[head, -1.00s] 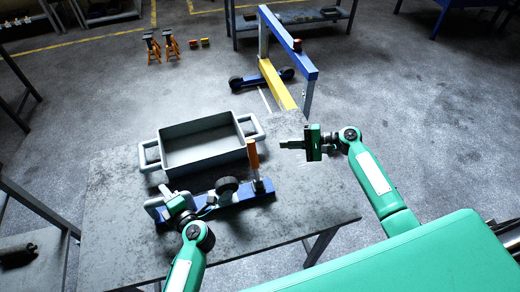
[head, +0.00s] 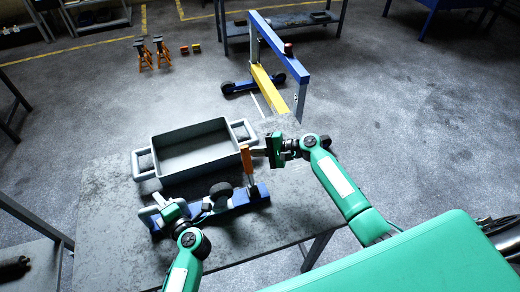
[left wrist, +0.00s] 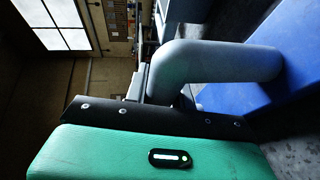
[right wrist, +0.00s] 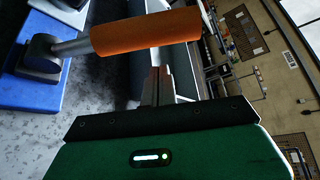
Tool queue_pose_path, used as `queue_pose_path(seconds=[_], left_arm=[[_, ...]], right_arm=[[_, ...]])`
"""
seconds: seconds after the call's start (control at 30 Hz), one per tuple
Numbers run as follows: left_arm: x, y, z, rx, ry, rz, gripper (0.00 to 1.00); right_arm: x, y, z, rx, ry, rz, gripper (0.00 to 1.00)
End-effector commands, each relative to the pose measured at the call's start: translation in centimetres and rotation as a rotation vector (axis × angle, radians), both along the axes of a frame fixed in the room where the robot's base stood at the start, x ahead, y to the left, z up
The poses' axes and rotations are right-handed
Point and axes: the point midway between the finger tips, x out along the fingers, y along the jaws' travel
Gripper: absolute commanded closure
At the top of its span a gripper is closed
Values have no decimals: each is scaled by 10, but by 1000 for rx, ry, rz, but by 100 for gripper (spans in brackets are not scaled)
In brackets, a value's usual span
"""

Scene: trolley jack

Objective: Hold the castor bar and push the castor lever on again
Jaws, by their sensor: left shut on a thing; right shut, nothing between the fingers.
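The castor bar (head: 242,198) is a blue bar lying on the grey table, with a dark castor wheel (head: 221,191) near its middle. A grey loop handle (left wrist: 215,60) is at its left end. My left gripper (head: 172,210) is shut on this handle; the fingertips are partly hidden. The castor lever (head: 246,158) has an orange grip and stands nearly upright at the bar's right end, leaning slightly left. My right gripper (head: 260,151) is shut and empty, just right of the orange grip (right wrist: 145,32). I cannot tell whether they touch.
A grey tray (head: 180,170) with side handles stands behind the bar, close to the lever and my right gripper. The table's (head: 110,240) front left is clear. A blue and yellow frame (head: 264,85) stands on the floor beyond the table.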

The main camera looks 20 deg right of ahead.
Motion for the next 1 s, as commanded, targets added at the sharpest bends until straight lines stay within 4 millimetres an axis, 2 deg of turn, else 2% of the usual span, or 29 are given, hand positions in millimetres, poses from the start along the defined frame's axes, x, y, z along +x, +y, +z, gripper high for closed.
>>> queue_pose_path(seconds=[0.1,0.3,1.0], left_arm=[[-1,0,-3,-1,4,0,100],[-1,0,-2,-1,4,0,100],[0,0,-2,0,3,0,100]], right_arm=[[-12,2,6,-1,0,2,100],[-22,4,12,0,0,0,100],[-29,5,16,3,-48,2,100]])
